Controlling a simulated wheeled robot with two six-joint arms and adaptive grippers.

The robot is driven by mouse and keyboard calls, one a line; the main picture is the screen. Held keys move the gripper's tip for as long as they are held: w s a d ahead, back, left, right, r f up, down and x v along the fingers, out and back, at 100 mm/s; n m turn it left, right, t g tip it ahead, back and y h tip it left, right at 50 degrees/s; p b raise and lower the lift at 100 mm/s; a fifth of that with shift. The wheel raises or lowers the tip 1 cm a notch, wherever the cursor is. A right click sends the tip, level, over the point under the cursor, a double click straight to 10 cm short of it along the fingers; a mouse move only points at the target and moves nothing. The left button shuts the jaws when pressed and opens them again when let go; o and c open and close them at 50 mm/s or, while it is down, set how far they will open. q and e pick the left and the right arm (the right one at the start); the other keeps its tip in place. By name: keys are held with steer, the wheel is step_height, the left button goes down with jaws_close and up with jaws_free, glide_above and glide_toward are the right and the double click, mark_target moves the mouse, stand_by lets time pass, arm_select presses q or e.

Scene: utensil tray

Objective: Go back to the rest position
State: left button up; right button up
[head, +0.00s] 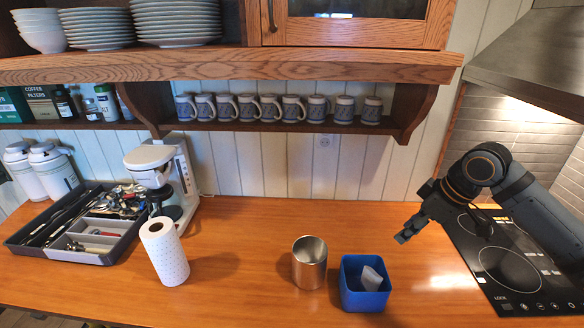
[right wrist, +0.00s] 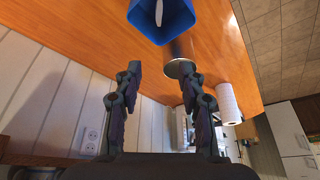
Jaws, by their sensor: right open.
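My right gripper (head: 405,236) is in the air above the right part of the counter, right of the blue container. In the right wrist view its two fingers (right wrist: 160,85) stand apart with nothing between them. A utensil tray (head: 105,258), dark grey with several compartments, sits at the left of the counter and holds cutlery and other utensils. My left gripper is not in either view.
A blue square container (head: 364,299) with a whitish item inside stands beside a metal cup (head: 309,264). A paper towel roll (head: 164,252) and a coffee maker (head: 165,175) stand further left. A black cooktop (head: 510,262) lies under my right arm.

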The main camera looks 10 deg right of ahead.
steer(key=s+a+f+m, duration=0.1)
steer(key=s+a+f, duration=0.1)
steer(key=a+f, duration=0.35)
steer(key=s+a+f+h, duration=0.1)
steer(key=s+a+f, duration=0.15)
steer(key=f, duration=0.55)
steer(key=s+a+f+m, duration=0.1)
steer(key=s+a+f, duration=0.2)
steer(key=f, duration=0.4)
steer(key=s+f+m+h, duration=0.2)
steer(key=s+f+m, duration=0.2)
steer(key=s, duration=0.5)
step_height(320, 180, down, 30)
steer(key=s+d+g+b, duration=0.1)
steer(key=s+d+b, duration=0.1)
steer(key=d+b, duration=0.15)
steer(key=s+f+g+b, duration=0.1)
steer(key=s+f+b, duration=0.1)
steer(key=s+f, duration=1.6)
steer(key=shift+s+d+f+m+b, duration=0.2)
steer(key=shift+f+m+b, duration=0.1)
steer(key=shift+b, duration=0.1)
